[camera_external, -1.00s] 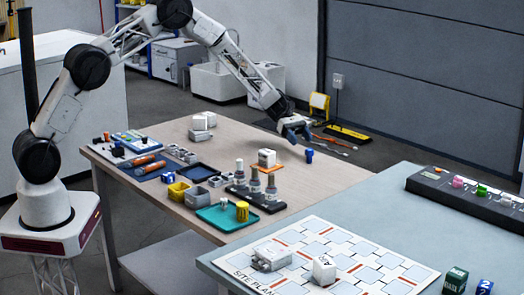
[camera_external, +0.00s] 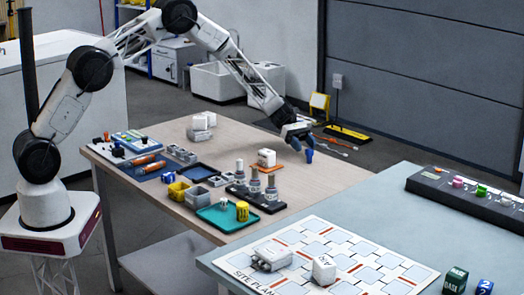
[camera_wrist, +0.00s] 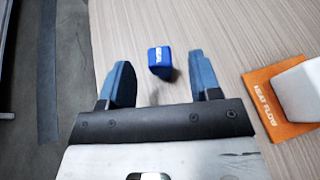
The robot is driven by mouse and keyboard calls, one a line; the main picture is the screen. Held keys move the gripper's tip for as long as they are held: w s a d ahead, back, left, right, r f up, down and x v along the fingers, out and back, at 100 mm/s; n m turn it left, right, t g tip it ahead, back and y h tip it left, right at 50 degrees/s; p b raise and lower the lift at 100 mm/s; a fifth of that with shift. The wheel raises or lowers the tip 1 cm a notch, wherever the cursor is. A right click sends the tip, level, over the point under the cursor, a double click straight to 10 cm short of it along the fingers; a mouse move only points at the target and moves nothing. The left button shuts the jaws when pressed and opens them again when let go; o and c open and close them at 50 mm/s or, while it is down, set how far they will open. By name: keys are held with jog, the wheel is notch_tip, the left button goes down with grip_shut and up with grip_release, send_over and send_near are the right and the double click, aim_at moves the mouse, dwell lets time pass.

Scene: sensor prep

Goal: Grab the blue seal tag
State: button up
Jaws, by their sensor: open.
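I see no contact between fingers and tag.
An orange "HEAT FLOW" plate (camera_wrist: 262,103) with a white block (camera_wrist: 303,92) lies right of my gripper in the wrist view. A dark stand with several bottles (camera_external: 266,201) and a teal tray (camera_external: 214,222) are nearer the camera. The table edge drops to the floor at left in the wrist view.

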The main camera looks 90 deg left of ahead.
aim_at(309, 149)
jog(key=shift+w+d, duration=0.1)
jog(key=shift+x, duration=2.45)
jog(key=c, duration=1)
jog(key=shift+w+r, duration=0.1)
jog(key=shift+r, duration=4.85)
